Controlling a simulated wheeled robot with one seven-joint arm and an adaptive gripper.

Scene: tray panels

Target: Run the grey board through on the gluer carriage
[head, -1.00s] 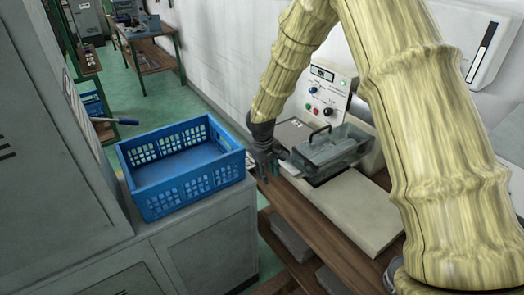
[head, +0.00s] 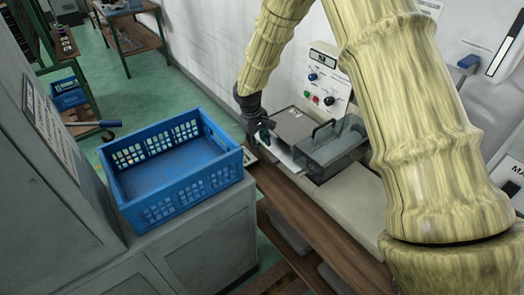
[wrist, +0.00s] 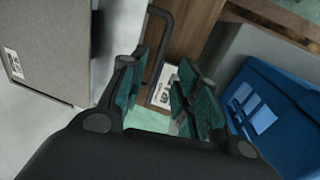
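The gluer stands against the white wall, with its control panel (head: 328,78) at the back. A flat grey plate (head: 298,122) with a small label lies left of a grey hood (head: 335,152) that has a black handle on top. I cannot tell whether this plate is the grey board or part of the carriage. My gripper (head: 262,138) is at the plate's left end. In the wrist view my gripper (wrist: 163,88) is open, and a black loop handle (wrist: 166,42) shows between its fingers, not clearly touched. A grey labelled plate (wrist: 75,45) lies beside it.
A blue crate (head: 180,165) stands on the grey cabinet (head: 205,245) left of the gluer; its side (wrist: 262,105) is close to the right finger in the wrist view. A brown wooden bench (head: 310,230) runs below the gluer. A small printed card (wrist: 163,92) lies below the fingers.

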